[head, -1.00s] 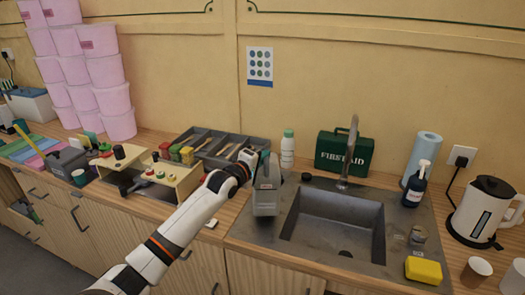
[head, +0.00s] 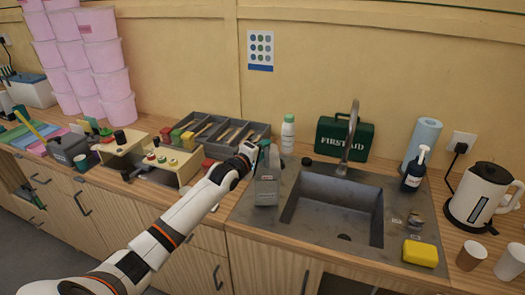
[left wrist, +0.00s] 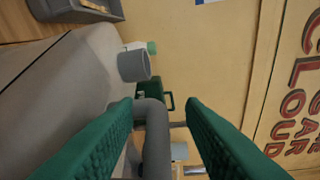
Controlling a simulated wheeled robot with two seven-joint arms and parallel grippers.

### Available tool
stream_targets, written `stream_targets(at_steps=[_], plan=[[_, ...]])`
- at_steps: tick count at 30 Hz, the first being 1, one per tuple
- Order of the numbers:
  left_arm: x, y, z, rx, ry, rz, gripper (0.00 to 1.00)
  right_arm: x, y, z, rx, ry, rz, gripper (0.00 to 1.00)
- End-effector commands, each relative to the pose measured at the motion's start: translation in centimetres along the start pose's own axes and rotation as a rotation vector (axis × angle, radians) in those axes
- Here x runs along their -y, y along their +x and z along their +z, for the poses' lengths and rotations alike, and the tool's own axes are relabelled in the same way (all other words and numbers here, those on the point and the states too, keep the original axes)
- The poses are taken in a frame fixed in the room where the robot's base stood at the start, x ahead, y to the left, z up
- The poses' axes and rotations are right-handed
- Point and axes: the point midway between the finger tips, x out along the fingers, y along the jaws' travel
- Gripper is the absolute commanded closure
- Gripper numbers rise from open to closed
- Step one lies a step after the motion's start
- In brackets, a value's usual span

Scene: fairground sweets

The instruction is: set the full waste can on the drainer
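The waste can (head: 266,192), a grey jerrycan-shaped can, appears to stand upright on the drainer (head: 243,214), the flat steel to the left of the sink basin. I cannot see how full it is. My left gripper (head: 268,155) is at the top of the can. In the left wrist view its green fingers (left wrist: 158,125) are apart, one on each side of the can's grey handle (left wrist: 156,140), with a gap at the right finger. The can's body (left wrist: 80,90) fills the left of that view. My right gripper is not in view.
The sink basin (head: 330,205) and tap (head: 349,145) are to the right of the can. A white bottle (head: 287,138) and the first aid box (head: 342,138) stand behind. A cutlery tray (head: 225,122) is at the back left.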

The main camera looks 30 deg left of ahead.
Motion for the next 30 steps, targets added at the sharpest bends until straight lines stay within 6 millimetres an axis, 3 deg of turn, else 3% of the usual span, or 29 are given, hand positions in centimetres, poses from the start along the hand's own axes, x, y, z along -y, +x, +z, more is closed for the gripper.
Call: stream_targets(at_steps=[7,21,30], plan=[[0.0,-1.2,-0.1,-0.002,-0.001,0.0,0.64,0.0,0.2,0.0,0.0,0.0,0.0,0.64],[-0.1,-9.7,-0.1,-0.001,0.001,0.001,0.64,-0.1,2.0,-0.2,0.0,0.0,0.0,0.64],[0.2,-12.0,0.0,0.0,0.0,0.0,0.64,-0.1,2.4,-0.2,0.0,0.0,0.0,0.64]])
